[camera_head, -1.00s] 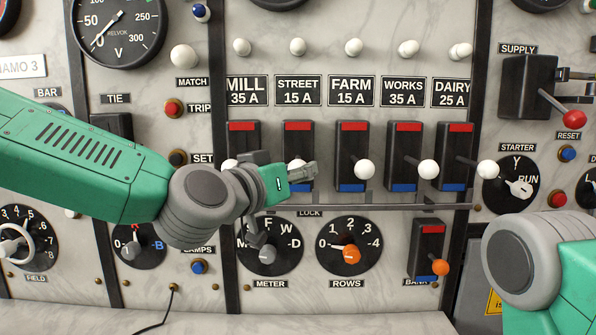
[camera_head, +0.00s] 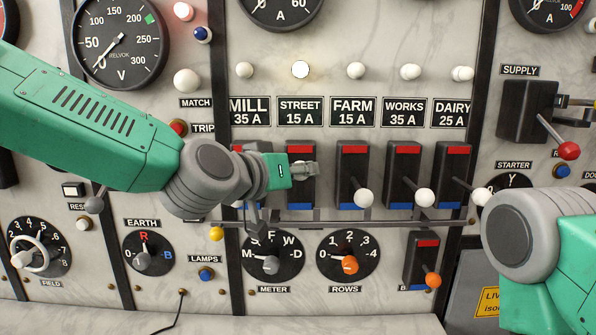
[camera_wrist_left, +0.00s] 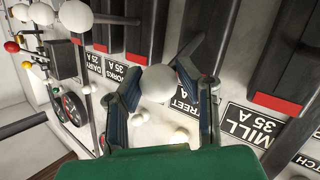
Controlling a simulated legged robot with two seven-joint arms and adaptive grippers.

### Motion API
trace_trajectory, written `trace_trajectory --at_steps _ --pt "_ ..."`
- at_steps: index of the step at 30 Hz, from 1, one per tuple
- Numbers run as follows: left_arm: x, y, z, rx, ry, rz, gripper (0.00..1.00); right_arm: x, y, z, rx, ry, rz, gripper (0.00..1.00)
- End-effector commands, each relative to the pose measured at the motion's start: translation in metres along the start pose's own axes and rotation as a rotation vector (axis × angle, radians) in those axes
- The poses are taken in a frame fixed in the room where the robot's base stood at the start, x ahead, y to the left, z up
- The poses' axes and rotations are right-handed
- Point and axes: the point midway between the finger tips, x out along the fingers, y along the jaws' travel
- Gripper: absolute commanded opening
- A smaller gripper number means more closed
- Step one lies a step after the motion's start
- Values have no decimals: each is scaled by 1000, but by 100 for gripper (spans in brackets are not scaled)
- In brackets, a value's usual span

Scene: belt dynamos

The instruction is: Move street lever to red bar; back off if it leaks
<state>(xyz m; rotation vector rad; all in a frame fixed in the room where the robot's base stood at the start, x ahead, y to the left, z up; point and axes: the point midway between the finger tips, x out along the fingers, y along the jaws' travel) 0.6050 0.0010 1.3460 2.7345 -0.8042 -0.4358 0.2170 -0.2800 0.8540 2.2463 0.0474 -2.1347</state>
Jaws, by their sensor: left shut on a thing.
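The street lever's switch (camera_head: 299,190) is a black block with a red bar at its top and a blue bar at its bottom. My left gripper (camera_head: 303,168) is in front of its upper part, just below the red bar, and covers the knob. In the left wrist view the white round knob (camera_wrist_left: 158,84) sits between the two fingers, which are shut on it. The round lamp (camera_head: 300,69) above the STREET label glows white. My right gripper is out of view; only part of my right arm shows.
The farm lever (camera_head: 363,198), works lever (camera_head: 425,197) and dairy lever (camera_head: 480,197) stand to the right, knobs low. The mill switch is mostly behind my left gripper. A grey lock bar (camera_head: 350,222) runs below. A pale red lamp (camera_head: 183,11) glows at upper left.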

Motion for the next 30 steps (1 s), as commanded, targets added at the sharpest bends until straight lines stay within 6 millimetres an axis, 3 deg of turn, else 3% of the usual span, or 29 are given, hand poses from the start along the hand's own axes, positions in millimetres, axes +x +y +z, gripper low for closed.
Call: trace_trajectory --at_steps 1,9,26,27,29,30 --pt "1 1 -12 7 17 -1 0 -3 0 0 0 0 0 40" --pt "5 0 -25 8 19 -2 0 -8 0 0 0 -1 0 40" --pt "8 0 -28 5 18 -3 0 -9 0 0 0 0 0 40" --pt "8 0 -28 5 18 -3 32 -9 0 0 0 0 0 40" --pt "8 0 -28 5 18 -3 50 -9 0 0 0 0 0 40" --pt "8 0 -27 4 16 -3 50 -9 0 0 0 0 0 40"
